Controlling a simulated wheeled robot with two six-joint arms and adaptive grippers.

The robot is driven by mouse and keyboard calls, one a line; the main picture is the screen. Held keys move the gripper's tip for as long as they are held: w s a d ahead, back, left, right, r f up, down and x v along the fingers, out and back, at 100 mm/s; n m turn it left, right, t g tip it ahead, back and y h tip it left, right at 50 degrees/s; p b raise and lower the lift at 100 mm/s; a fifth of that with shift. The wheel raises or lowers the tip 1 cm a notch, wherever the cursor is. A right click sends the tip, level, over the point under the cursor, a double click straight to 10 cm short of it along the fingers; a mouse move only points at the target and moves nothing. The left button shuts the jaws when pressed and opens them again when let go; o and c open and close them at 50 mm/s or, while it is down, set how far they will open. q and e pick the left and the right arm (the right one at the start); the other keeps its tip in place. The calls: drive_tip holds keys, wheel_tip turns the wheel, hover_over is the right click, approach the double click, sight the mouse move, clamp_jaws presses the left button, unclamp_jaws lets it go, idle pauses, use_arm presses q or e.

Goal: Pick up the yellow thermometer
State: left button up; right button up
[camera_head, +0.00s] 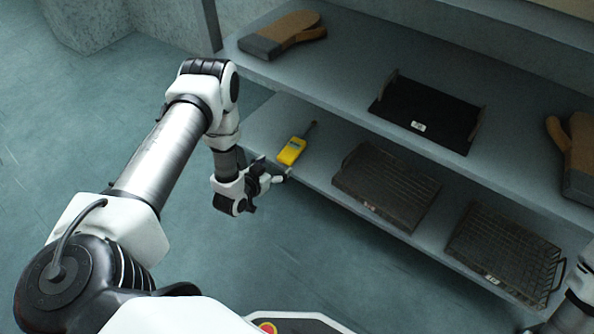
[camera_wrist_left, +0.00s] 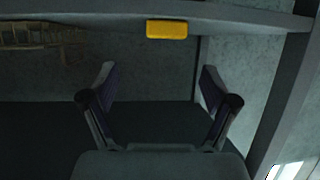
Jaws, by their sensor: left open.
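The yellow thermometer (camera_head: 291,151) lies on the lower shelf near its left end, with a dark probe pointing away toward the back. In the left wrist view its yellow body (camera_wrist_left: 167,29) shows at the top, above and beyond the fingers. My left gripper (camera_head: 275,174) is just in front of the shelf edge, short of the thermometer and apart from it. Its two fingers (camera_wrist_left: 159,88) are spread open with nothing between them. My right gripper does not show clearly; only part of the right arm is at the lower right corner.
The lower shelf (camera_head: 320,178) also holds a dark ribbed tray (camera_head: 387,186) and a wire basket (camera_head: 503,254). The upper shelf (camera_head: 345,60) above holds a brown mitt (camera_head: 284,34), a black tray (camera_head: 428,110) and another mitt (camera_head: 580,155). Floor on the left is clear.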

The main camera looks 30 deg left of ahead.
sight(283, 160)
use_arm(q)
drive_tip(key=w+f+b, duration=0.1)
drive_tip(key=w, duration=0.1)
drive_tip(key=w+f+b, duration=0.2)
drive_tip(key=w+a+f+b, duration=0.1)
drive_tip(key=w, duration=0.1)
drive_tip(key=shift+w+f+b, duration=0.2)
drive_tip(key=shift+f+b, duration=0.05)
drive_tip(key=shift+b, duration=0.1)
drive_tip(key=shift+w, duration=0.2)
drive_tip(key=shift+r, duration=0.15)
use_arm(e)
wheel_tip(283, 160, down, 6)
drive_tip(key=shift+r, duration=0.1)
use_arm(q)
drive_tip(key=c, duration=1.4)
